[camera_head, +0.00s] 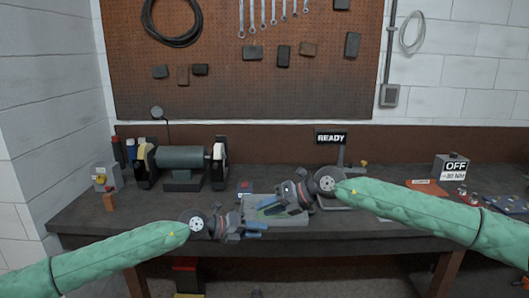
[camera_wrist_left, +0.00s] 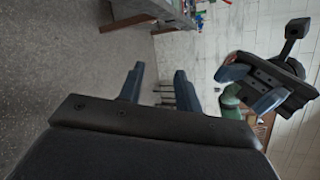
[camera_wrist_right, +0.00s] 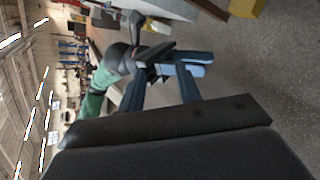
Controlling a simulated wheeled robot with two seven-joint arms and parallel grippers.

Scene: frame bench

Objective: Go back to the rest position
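My left gripper (camera_head: 256,230) is at the front edge of the bench in the head view, low in the middle. In the left wrist view its two fingers (camera_wrist_left: 160,74) stand apart with nothing between them. My right gripper (camera_head: 275,206) appears higher, in front of a grey tray-like fixture (camera_head: 289,220), and partly hides it. In the right wrist view its fingers (camera_wrist_right: 161,72) are also apart and empty. Each wrist view shows the opposite gripper: the right one (camera_wrist_left: 250,88) in the left view, the left one (camera_wrist_right: 185,68) in the right view.
A dark workbench (camera_head: 100,215) spans the view. A bench grinder (camera_head: 181,160) stands at the left back, with a switch box (camera_head: 104,176) beside it. A READY sign (camera_head: 331,138) stands behind my right gripper. At right are an OFF display box (camera_head: 451,167) and an orange sheet (camera_head: 425,187).

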